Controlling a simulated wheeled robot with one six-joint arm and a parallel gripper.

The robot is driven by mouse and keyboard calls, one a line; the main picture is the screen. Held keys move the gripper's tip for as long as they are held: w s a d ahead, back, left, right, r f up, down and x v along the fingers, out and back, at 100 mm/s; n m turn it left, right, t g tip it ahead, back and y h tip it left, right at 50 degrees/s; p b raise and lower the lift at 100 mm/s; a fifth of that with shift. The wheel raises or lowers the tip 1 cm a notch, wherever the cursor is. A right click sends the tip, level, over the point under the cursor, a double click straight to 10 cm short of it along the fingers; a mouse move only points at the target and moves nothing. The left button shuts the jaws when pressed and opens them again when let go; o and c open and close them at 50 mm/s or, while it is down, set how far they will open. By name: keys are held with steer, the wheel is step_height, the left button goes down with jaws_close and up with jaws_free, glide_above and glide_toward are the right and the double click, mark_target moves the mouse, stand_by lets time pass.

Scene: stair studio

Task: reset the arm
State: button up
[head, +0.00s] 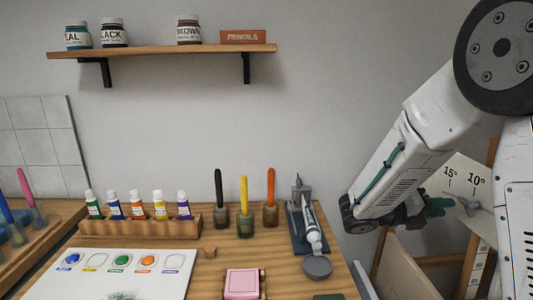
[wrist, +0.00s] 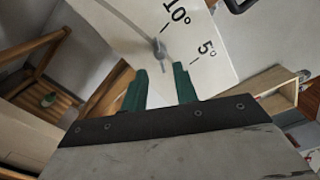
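My gripper (head: 437,207) is at the right in the head view, at the end of my folded white arm, to the right of the table. In the wrist view my gripper (wrist: 161,88) shows two green fingers standing apart with a gap between them and nothing held. A white angle board (head: 468,180) marked in degrees lies behind the fingers; it also shows in the wrist view (wrist: 205,25). A grey knob (wrist: 159,47) on the board appears just beyond the fingertips. I cannot tell whether the fingers touch it.
The wooden table (head: 225,250) holds a rack of paint tubes (head: 140,222), several jars with handles, a pink block (head: 242,284), a grey stand (head: 305,215) and a paint sheet (head: 130,270). A wall shelf (head: 165,50) holds jars and a box. Wooden framing (head: 490,225) is close by my gripper.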

steer(key=shift+a, duration=0.3)
